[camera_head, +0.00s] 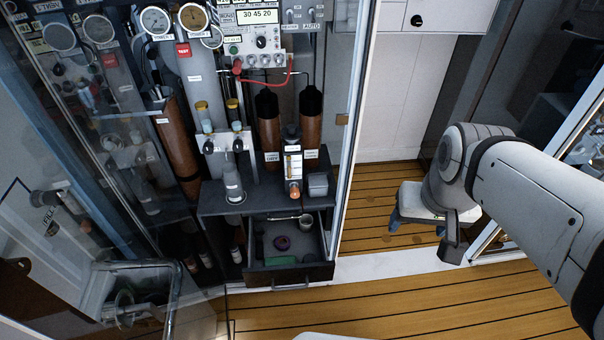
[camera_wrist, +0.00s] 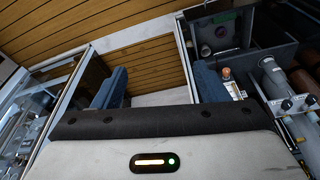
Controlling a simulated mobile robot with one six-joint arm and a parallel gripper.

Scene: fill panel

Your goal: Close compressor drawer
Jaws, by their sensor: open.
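In the wrist view the drawer (camera_wrist: 247,28) is at the upper right, beyond the right finger. My gripper (camera_head: 417,226) is right of the drawer, apart from it, over the wooden floor. Its two blue fingers are spread in the wrist view (camera_wrist: 160,80), with nothing between them.
The cabinet holds gauges (camera_head: 155,20), dark-topped brown cylinders (camera_head: 269,125) and a red hose (camera_head: 265,83). A glass door (camera_head: 110,130) stands at the left. A pale frame post (camera_head: 354,120) stands between drawer and gripper. Wooden floor (camera_head: 400,300) is clear in front.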

